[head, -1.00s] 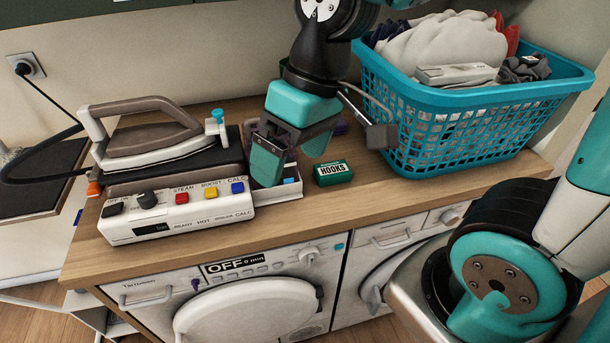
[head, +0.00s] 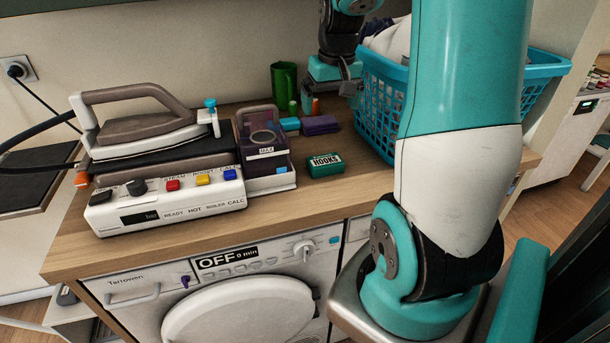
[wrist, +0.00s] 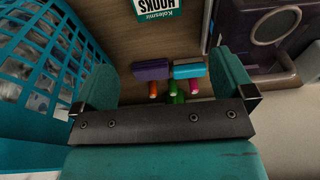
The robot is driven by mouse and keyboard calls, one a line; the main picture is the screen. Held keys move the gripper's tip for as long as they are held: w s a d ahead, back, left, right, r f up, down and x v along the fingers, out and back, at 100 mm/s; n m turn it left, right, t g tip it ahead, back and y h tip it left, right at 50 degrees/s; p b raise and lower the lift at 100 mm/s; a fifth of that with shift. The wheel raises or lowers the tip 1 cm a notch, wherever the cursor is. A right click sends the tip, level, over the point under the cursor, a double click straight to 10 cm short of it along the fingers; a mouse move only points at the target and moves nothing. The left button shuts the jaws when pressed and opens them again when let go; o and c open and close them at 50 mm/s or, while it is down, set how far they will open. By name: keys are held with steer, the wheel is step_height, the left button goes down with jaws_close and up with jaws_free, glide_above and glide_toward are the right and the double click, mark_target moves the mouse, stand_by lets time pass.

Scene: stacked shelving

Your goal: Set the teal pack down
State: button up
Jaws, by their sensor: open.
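The teal pack (head: 290,124) lies on the wooden counter, left of a purple pack (head: 320,125), close beside it. In the wrist view the teal pack (wrist: 188,70) and the purple pack (wrist: 151,71) appear side by side between my fingers, which look apart from them. My gripper (head: 335,82) is open and empty, above the back of the counter by the basket; it also shows in the wrist view (wrist: 165,62). Its fingertips are partly hard to make out in the head view.
A green HOOKS box (head: 325,165) lies in front of the packs. A tinted container (head: 263,140) and steam iron station (head: 165,195) stand left, a green mug (head: 284,85) behind. A teal laundry basket (head: 383,110) is at right, partly hidden by my arm. The front counter strip is clear.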

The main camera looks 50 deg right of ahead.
glide_above(325, 160)
steer(key=f, duration=1.1)
steer(key=shift+s+a+f+p, duration=0.25)
steer(key=shift+f+p, duration=0.1)
steer(key=shift+w+d+f+p, duration=0.15)
steer(key=shift+f+p, duration=0.1)
steer(key=shift+f, duration=1.15)
steer(key=shift+w+d+f+p, duration=0.1)
steer(key=shift+f+p, duration=0.15)
steer(key=shift+f, duration=1.1)
steer(key=shift+c, duration=0.2)
steer(key=c, duration=0.7)
steer(key=shift+o, duration=0.2)
